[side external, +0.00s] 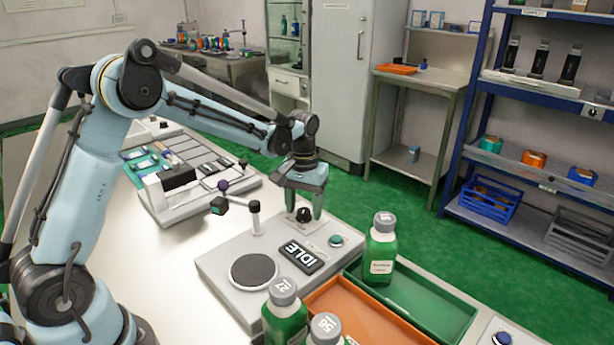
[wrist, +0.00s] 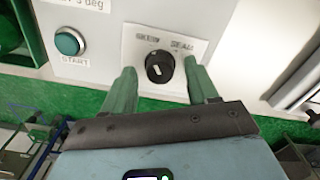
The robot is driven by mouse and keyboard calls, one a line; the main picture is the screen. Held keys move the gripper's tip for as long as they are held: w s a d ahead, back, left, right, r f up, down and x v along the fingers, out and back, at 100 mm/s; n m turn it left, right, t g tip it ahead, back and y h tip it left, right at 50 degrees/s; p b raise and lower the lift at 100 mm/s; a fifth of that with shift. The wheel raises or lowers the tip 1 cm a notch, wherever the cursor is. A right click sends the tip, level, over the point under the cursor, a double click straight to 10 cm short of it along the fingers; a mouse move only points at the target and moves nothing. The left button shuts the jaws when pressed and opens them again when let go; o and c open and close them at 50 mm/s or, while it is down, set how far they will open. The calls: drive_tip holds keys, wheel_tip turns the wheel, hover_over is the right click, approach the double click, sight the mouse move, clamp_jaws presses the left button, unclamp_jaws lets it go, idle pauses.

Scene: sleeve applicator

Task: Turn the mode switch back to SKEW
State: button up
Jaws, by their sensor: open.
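The mode switch is a black round knob (wrist: 160,66) on a white plate marked SKEW at its left and SEAM at its right in the wrist view. A small white mark shows on the knob; I cannot tell for sure which label it points to. In the side view the switch (side external: 303,214) is at the back of the grey applicator (side external: 222,262). My gripper (side external: 304,208) points down over it. In the wrist view my gripper (wrist: 159,68) is open, one green finger on each side of the knob, with visible gaps. Finger depth around the knob is unclear.
A green START button (wrist: 70,43) is left of the switch. The applicator carries a display reading IDLE (side external: 297,256), a dark round pad (side external: 253,270) and a post with an arm (side external: 255,217). Green bottles (side external: 381,252) and orange and green trays (side external: 440,316) stand close in front.

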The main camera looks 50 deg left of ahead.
sight(303, 212)
drive_tip(key=shift+r, duration=0.15)
wheel_tip(303, 212, up, 12)
idle(0.5)
drive_tip(key=s+d+f+m+t, duration=0.1)
drive_tip(key=s+d+m+t, duration=0.1)
drive_tip(key=s, duration=0.6)
drive_tip(key=s+d+f+m+t, duration=0.1)
drive_tip(key=s+d+m+t, duration=0.1)
drive_tip(key=s+t, duration=0.3)
drive_tip(key=s+d, duration=0.1)
drive_tip(key=s, duration=0.3)
drive_tip(key=shift+f+m, duration=0.2)
drive_tip(key=shift+m, duration=0.1)
idle(0.5)
